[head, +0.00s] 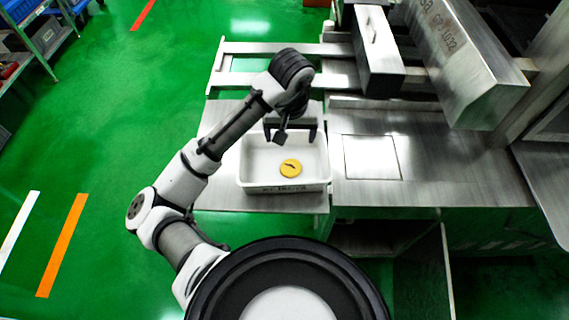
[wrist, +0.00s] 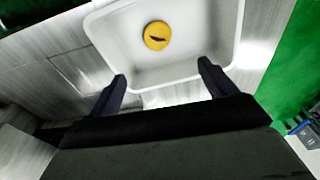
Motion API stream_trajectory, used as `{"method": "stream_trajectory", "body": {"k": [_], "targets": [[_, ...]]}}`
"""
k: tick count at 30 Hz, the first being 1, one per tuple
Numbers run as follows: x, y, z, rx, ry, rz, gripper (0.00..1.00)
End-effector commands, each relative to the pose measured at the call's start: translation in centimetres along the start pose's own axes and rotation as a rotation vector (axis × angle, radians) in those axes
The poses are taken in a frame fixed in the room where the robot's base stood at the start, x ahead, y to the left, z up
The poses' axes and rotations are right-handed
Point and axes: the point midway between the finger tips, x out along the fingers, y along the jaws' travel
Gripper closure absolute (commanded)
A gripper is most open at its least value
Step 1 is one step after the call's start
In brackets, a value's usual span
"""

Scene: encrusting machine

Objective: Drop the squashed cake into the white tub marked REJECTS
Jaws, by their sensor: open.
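The squashed cake (head: 290,168) is a flat yellow disc with a dark mark across its top. It lies on the floor of the white tub (head: 253,182), which has dark lettering on its front wall. In the wrist view the cake (wrist: 157,36) rests inside the tub (wrist: 108,50), clear of the walls. My gripper (head: 291,134) is over the back part of the tub, with its fingers spread wide. In the wrist view my gripper (wrist: 162,80) is open and empty, its two fingertips apart from the cake.
The tub stands on a steel table (head: 222,125) beside the machine's steel worktop (head: 440,160). A steel box-shaped machine part (head: 378,55) rises behind on the right. Open green floor (head: 120,110) lies to the left, with a shelf rack (head: 45,40) at the far left.

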Motion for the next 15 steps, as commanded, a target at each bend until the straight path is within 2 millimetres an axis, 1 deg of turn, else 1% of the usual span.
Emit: {"method": "stream_trajectory", "body": {"k": [1,6,10,15], "targets": [[-1.2,-0.1,-0.1,0.003,0.004,-0.005,0.16],[-4.1,0.0,0.0,0.003,0.003,-0.003,0.16],[-5.6,0.0,0.0,0.001,0.002,-0.002,0.16],[-6.5,0.1,0.0,0.001,0.0,0.0,0.16]]}}
